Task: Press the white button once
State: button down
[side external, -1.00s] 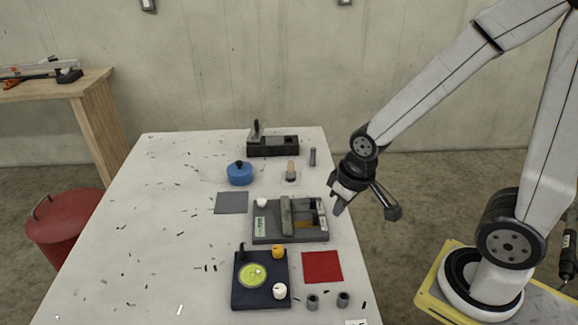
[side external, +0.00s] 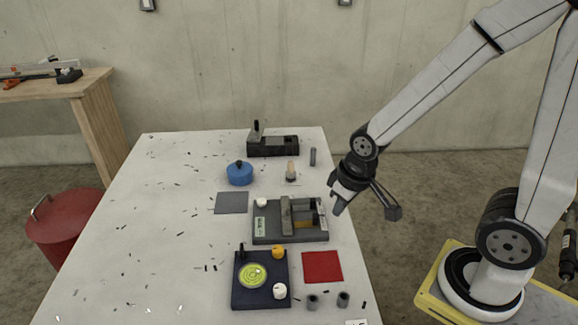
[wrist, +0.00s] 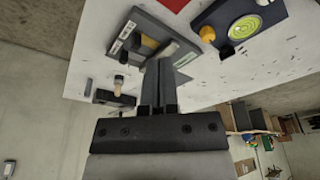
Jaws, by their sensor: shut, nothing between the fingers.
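A dark navy panel (side external: 243,296) lies near the front of the table. On its near right corner is a white round button (side external: 280,291); a white part also shows at the top edge of the wrist view (wrist: 263,2). The panel also carries an orange knob (side external: 278,251), a green dial (side external: 252,274) and a black post (side external: 241,251). My gripper (side external: 338,207) is shut and empty, above the table's right side, beside the grey fixture and apart from the button. Its fingers also show in the wrist view (wrist: 160,66).
A grey fixture (side external: 268,238) with a white round piece (side external: 261,202) stands behind the panel. A red square (side external: 322,267) and two small grey cylinders (side external: 313,302) lie right of the panel. A blue pot (side external: 240,175) and a black device (side external: 272,148) stand farther back. The table's left side is clear except for scattered dark bits.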

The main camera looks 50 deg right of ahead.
jog(key=shift+w, duration=0.1)
jog(key=n+t, duration=0.7)
jog(key=n, duration=0.1)
send_over(264, 201)
jog(key=shift+f, duration=0.65)
jog(key=shift+f, duration=0.1)
jog(key=shift+f, duration=4.3)
